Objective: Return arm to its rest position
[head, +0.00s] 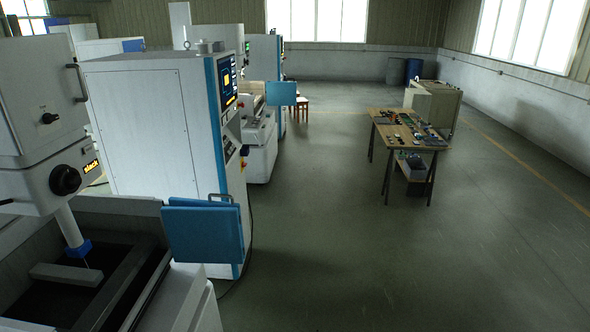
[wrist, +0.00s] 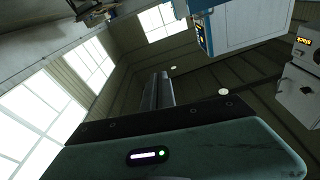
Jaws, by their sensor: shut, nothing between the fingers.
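My gripper (wrist: 161,78) shows in the wrist view as dark fingers side by side beyond its dark mounting plate and grey-green housing. The fingers are shut with nothing between them. They stand in open air, apart from everything in view. The housing carries a lit strip and a small green light. My arm and gripper do not show in the head view.
A wire erosion machine (head: 40,110) stands close at left, its blue door (head: 203,234) jutting into the aisle. A white and blue cabinet (head: 140,125) stands behind it. A workbench (head: 378,132) with small parts stands right of centre. The middle floor is clear.

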